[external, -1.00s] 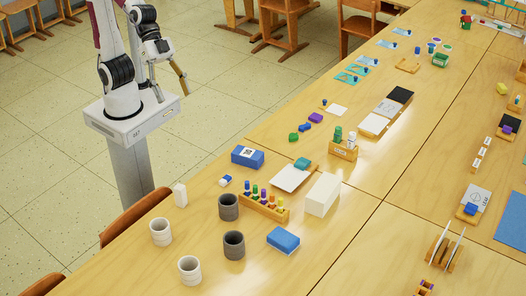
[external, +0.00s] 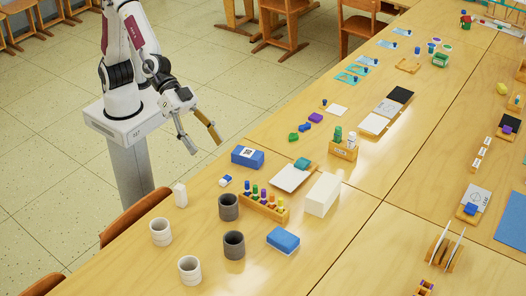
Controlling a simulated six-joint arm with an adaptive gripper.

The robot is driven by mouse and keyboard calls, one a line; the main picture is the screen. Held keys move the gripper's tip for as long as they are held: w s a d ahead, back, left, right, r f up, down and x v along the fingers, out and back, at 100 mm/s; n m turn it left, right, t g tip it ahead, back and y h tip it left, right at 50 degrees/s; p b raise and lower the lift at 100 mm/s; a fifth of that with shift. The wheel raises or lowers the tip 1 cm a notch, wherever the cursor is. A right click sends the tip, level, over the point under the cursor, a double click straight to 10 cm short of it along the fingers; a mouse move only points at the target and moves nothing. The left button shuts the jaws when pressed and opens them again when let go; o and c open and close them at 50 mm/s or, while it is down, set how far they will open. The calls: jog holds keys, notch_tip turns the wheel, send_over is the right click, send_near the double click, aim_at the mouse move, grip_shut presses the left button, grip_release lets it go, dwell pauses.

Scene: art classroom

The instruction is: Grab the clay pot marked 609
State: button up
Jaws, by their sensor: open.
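Two pale cream pots stand upright on the near end of the table in the external view, one at the left (external: 161,232) and one at the front (external: 190,269). Two dark grey pots stand near them, one further back (external: 228,207) and one nearer (external: 234,245). No number can be read on any pot, so I cannot tell which is 609. My gripper (external: 198,142) is open and empty. It hangs beyond the table's left edge, up and left of the pots and well apart from them.
A chair (external: 135,218) is against the table's left edge.

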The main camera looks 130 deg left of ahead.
jog(key=w+d+f+y, duration=0.1)
jog(key=w+d+f, duration=0.1)
jog(key=w+f, duration=0.3)
jog(key=n+t+y, duration=0.1)
jog(key=n+y, duration=0.2)
jog(key=y, duration=0.3)
send_over(225, 236)
notch_tip(225, 236, down, 16)
jog(key=shift+f, duration=0.85)
jog(key=shift+f, duration=1.75)
